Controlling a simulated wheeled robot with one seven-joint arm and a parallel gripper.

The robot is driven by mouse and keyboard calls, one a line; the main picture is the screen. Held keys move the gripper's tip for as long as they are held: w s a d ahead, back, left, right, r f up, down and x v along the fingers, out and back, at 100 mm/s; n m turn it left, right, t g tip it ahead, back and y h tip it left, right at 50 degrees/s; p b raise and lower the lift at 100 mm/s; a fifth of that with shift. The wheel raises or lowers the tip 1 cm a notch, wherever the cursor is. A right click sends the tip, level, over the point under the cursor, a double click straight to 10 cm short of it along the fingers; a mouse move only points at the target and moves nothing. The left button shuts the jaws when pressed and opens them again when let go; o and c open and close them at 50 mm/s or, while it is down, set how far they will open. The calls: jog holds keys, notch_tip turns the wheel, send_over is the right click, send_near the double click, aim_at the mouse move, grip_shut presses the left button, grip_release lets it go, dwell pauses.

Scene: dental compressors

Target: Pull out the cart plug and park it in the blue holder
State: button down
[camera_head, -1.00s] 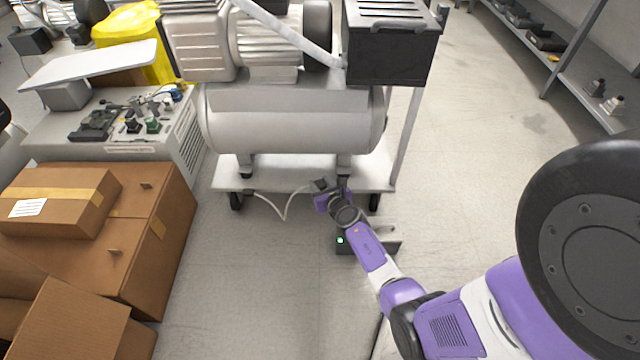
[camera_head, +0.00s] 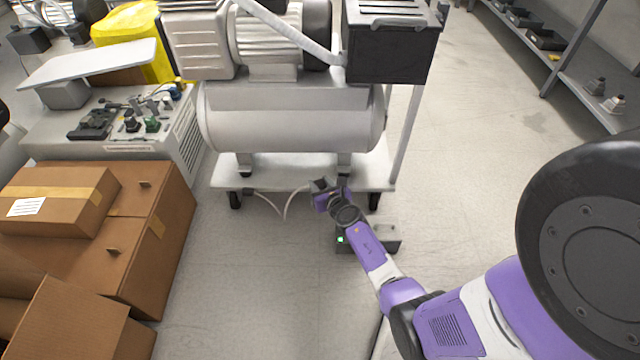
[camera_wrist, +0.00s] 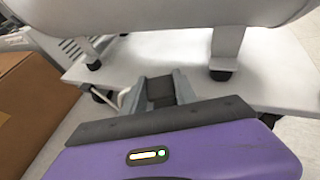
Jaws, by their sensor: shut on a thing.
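My gripper (camera_head: 319,186) is at the front edge of the compressor cart's platform. Its jaws are shut on the dark plug, which shows between the two grey fingers in the wrist view (camera_wrist: 160,90). A pale cord (camera_head: 286,206) runs from under the cart in a loop to the plug. The cart (camera_head: 230,178) carries a silver tank (camera_head: 290,120). A dark floor box (camera_head: 385,240) with a green light lies beneath my arm, partly hidden by it; the plug is apart from it. I cannot make out a blue holder in either view.
Cardboard boxes (camera_head: 165,215) are stacked at the left. A grey cabinet (camera_head: 185,140) with small parts stands behind them. Cart casters (camera_head: 236,200) rest on the floor. A shelf (camera_head: 590,90) is at the far right. Floor between boxes and my arm is clear.

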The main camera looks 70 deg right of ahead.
jog(key=shift+f+b, duration=0.3)
jog(key=shift+f, duration=0.05)
jog(key=c, duration=1.3)
grip_release()
jog(key=shift+o, duration=0.2)
jog(key=p+v, duration=0.4)
jog(key=v, duration=0.7)
jog(key=shift+f, duration=0.1)
